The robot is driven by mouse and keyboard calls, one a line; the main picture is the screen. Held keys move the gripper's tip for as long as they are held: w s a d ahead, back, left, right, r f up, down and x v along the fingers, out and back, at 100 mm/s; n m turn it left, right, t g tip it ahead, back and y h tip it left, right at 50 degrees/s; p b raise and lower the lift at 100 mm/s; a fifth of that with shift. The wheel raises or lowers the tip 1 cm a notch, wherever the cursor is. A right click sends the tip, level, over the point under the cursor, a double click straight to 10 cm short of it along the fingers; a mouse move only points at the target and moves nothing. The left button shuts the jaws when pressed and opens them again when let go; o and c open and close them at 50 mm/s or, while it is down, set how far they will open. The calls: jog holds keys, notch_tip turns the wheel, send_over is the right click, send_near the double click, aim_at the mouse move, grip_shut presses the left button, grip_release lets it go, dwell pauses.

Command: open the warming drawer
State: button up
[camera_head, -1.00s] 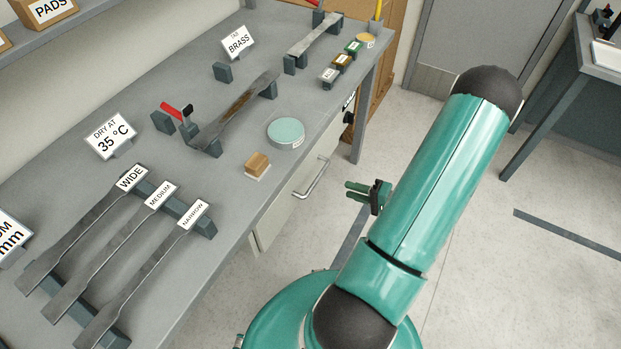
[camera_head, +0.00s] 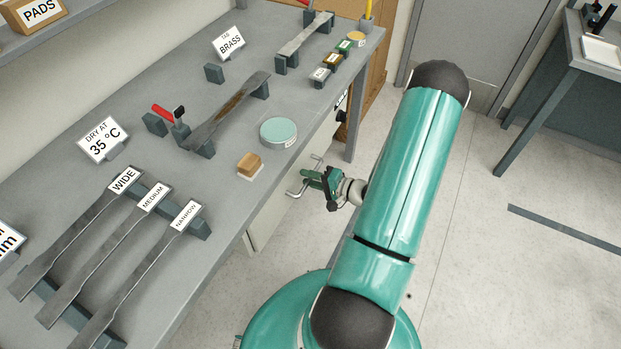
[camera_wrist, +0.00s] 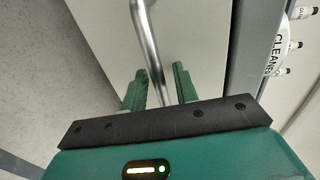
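The warming drawer (camera_head: 268,218) is a pale front under the grey bench, and it looks shut. Its metal bar handle (camera_head: 291,193) is partly hidden by my gripper (camera_head: 310,180) in the head view. In the wrist view, the handle (camera_wrist: 148,45) runs down from the top edge and passes between the two green fingers of my gripper (camera_wrist: 159,78). The fingers are open, with a gap visible on each side of the bar. I cannot tell how deep the bar sits between them.
The grey bench top (camera_head: 110,85) overhangs the drawer. A round teal-lidded tin (camera_head: 278,132) and a small wooden block (camera_head: 249,163) stand near its front edge. Metal strips (camera_head: 120,262) lie on supports at the left. The floor (camera_head: 470,220) to the right is clear.

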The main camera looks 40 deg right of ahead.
grip_shut()
